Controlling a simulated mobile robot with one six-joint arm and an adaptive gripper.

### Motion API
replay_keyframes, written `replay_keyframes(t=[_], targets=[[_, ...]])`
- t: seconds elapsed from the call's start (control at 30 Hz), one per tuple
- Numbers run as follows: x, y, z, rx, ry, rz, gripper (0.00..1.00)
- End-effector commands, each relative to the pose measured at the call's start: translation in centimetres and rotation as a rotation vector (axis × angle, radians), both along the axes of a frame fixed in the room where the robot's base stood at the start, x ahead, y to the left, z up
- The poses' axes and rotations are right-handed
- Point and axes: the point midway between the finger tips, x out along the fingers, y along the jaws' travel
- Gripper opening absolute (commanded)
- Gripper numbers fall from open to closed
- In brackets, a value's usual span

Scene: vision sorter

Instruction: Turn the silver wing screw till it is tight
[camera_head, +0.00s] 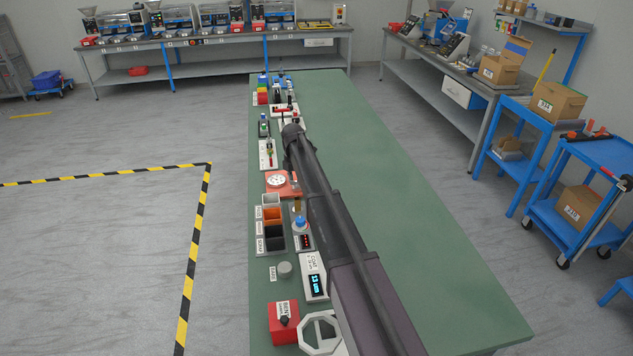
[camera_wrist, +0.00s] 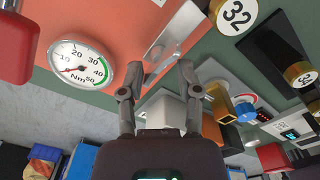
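The silver wing screw appears to be the small shiny part (camera_wrist: 156,52) on a pale strip of the orange plate (camera_wrist: 125,30) in the wrist view; its wings are hard to make out. A round white torque dial (camera_wrist: 82,66) marked Nm sits on the same plate, its red needle at the low end and a green arc on its right. My gripper (camera_wrist: 155,80) is open, with nothing seen between its fingers. The screw shows just beyond the fingertips, apparently apart from them. In the head view the dial (camera_head: 276,180) shows, but my arm hides the screw and gripper.
A red block (camera_wrist: 17,42) stands beside the dial in the wrist view. Small bins (camera_head: 272,228) and a display box (camera_head: 314,278) line the bench's left edge. The green bench (camera_head: 400,190) is clear right of my arm.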

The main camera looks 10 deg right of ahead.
Motion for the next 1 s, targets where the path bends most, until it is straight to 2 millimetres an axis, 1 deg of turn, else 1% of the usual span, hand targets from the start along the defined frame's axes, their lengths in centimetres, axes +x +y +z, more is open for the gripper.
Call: replay_keyframes(t=[0.33, 0.37, 0.4, 1.0], targets=[[-0.1, -0.1, 0.0, 0.0, 0.001, 0.228, 0.43], [-0.1, -0.1, 0.2, 0.0, 0.001, 0.242, 0.43], [-0.1, -0.1, 1.0, 0.0, 0.001, 0.238, 0.43], [-0.1, -0.1, 6.0, 0.0, 0.0, 0.233, 0.43]])
